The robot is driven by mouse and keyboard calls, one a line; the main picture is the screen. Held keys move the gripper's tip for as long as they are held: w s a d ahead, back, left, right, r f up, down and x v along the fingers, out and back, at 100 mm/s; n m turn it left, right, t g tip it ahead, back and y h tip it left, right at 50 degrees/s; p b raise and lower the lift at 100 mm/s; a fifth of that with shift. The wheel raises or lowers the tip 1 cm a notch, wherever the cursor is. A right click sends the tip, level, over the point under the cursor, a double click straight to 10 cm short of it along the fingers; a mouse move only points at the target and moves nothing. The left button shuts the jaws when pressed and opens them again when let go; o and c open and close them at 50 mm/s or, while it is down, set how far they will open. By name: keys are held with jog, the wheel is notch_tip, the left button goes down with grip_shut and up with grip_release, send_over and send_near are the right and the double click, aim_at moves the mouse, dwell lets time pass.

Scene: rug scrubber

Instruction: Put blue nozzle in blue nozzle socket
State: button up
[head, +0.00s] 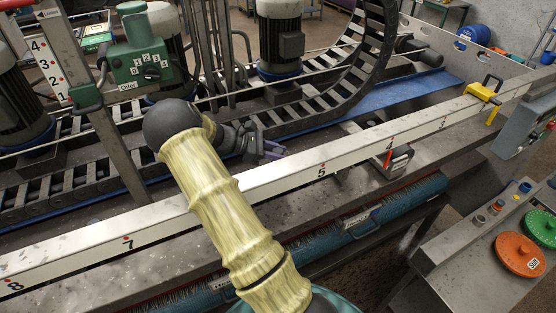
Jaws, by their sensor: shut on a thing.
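My gripper (262,150) is at the far side of the white numbered rail, above the machine bed near the dark cable chain. It is small and partly hidden by the dark wrist. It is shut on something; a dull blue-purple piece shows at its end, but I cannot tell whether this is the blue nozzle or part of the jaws. A small blue round fitting (525,187) is on the grey panel at the right, far from my gripper. I cannot tell for sure whether it is the blue nozzle socket.
The white rail (322,168) crosses the view diagonally, with a yellow clamp (484,90) near its right end. A green control box (140,58) and motors (279,38) stand behind. The right-hand grey panel (462,258) bears orange (520,254) and green (542,226) discs and other small fittings.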

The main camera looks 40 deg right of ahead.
jog(key=f, duration=0.1)
jog(key=f+p, duration=0.1)
jog(key=f, duration=0.1)
jog(key=shift+w+a+f, duration=0.1)
jog(key=shift+w+f, duration=0.1)
jog(key=shift+f, duration=0.05)
jog(key=shift+s, duration=0.25)
jog(key=shift+d, duration=0.2)
jog(key=o, duration=1.1)
jog(key=shift+s+f, duration=0.1)
jog(key=shift+w+a+r+p, duration=0.2)
jog(key=shift+a+r+p, duration=0.05)
jog(key=shift+p, duration=0.05)
jog(key=p+v, duration=0.2)
jog(key=v, duration=0.9)
jog(key=shift+w+a+p, duration=0.2)
jog(key=shift+a+p, duration=0.05)
jog(key=shift+p, duration=0.1)
